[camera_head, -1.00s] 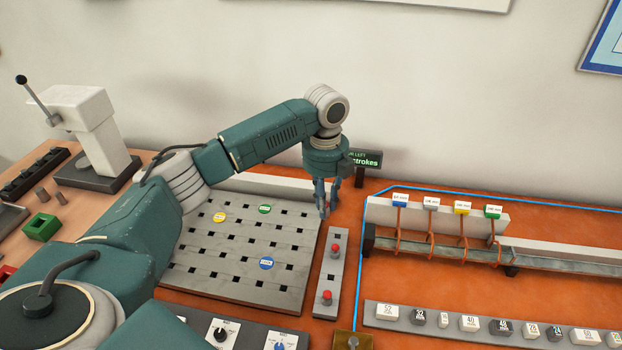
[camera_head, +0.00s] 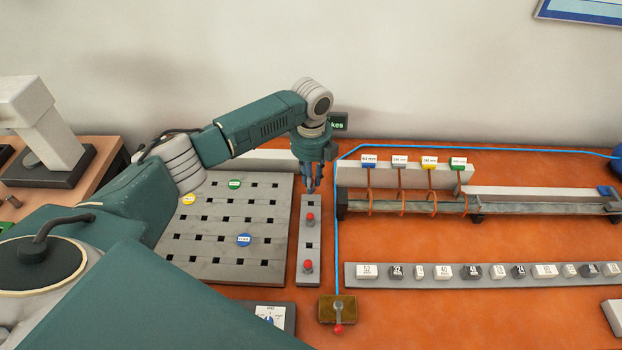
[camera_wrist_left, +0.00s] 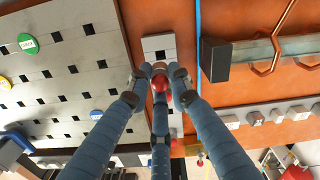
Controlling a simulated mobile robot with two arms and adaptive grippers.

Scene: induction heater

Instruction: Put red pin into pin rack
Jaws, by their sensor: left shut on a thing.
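The pin rack (camera_head: 310,243) is a narrow grey strip with square holes, beside the large perforated board. Two red-topped pins stand in it, one (camera_head: 310,218) in its middle and one (camera_head: 308,265) nearer its front. My left gripper (camera_head: 311,188) is over the rack's far end, pointing down. In the left wrist view its fingers are shut around a red pin (camera_wrist_left: 160,80); only the round red head shows clearly. Square holes of the rack (camera_wrist_left: 158,40) show just beyond it. The pin's lower end is hidden, so I cannot tell its height over the rack. My right gripper is not in view.
The large grey board (camera_head: 232,225) with round coloured labels lies left of the rack. A blue line (camera_head: 336,230) runs right of it. Further right are a rail with copper coils (camera_head: 400,195) and a row of labelled blocks (camera_head: 480,272). A brass box (camera_head: 337,308) stands in front.

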